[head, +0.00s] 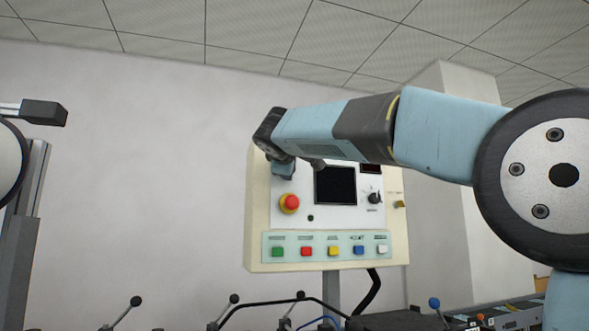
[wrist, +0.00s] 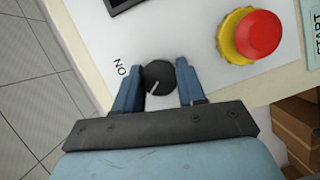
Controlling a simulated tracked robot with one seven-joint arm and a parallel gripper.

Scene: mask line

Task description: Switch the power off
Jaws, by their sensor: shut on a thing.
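The control panel (head: 256,215) is a cream box with a white face in the head view. A round black knob (wrist: 159,78) with a white pointer mark sits on this face in the wrist view. An "ON" label (wrist: 119,68) is to its left, and the pointer slants toward the bottom of the picture. My gripper (wrist: 160,72) has one finger on each side of the knob and is shut on it. In the head view my gripper (head: 283,170) is at the panel's upper left and hides the knob.
A red emergency button (head: 290,203) on a yellow collar is close below my gripper; it also shows in the wrist view (wrist: 258,34). A dark screen (head: 336,186), another black knob (head: 374,198) and a row of coloured buttons (head: 333,251) share the panel.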

